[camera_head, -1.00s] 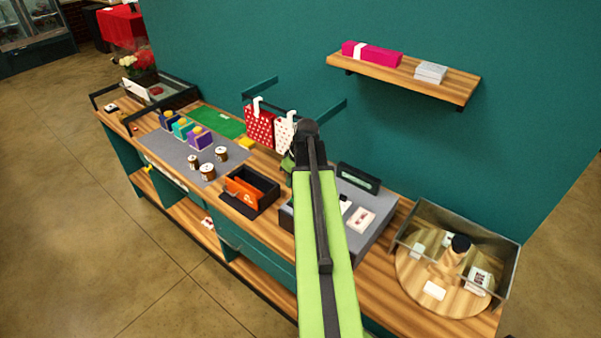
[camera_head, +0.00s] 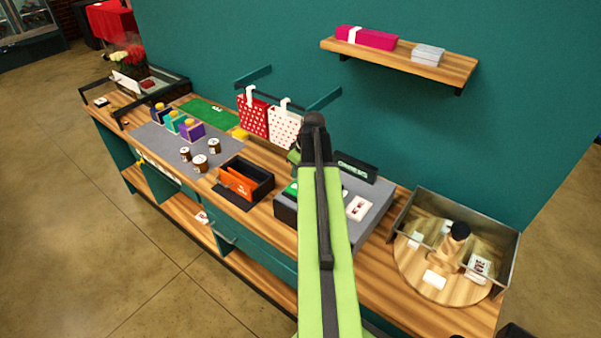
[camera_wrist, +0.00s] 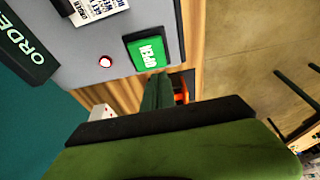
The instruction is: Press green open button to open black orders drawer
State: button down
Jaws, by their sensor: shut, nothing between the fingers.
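The green button marked OPEN (camera_wrist: 147,52) sits in a black frame on the top of a grey unit (camera_wrist: 75,55), near its edge. In the head view a green patch of this button (camera_head: 291,188) shows just left of my arm, on the grey unit (camera_head: 375,212). My gripper (camera_wrist: 157,94) is shut and empty; its dark green tips are just below the button in the wrist view, with no contact seen. In the head view it is mostly hidden by my arm. I cannot make out the black drawer of the unit; my arm covers part of its front.
A red light (camera_wrist: 104,61) and a dark ORDERS sign (camera_wrist: 22,48) are on the unit. A black box with orange cards (camera_head: 262,171) stands left of it. Two dotted bags (camera_head: 254,116) hang behind. A round wooden board (camera_head: 415,274) lies right.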

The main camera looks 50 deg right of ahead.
aim_at(292, 190)
jog(key=b+x, duration=0.3)
jog(key=x, duration=0.2)
jog(key=s+b+x, duration=0.1)
jog(key=b+x, duration=0.1)
jog(key=shift+f+b, duration=0.35)
jog(key=shift+f, duration=0.1)
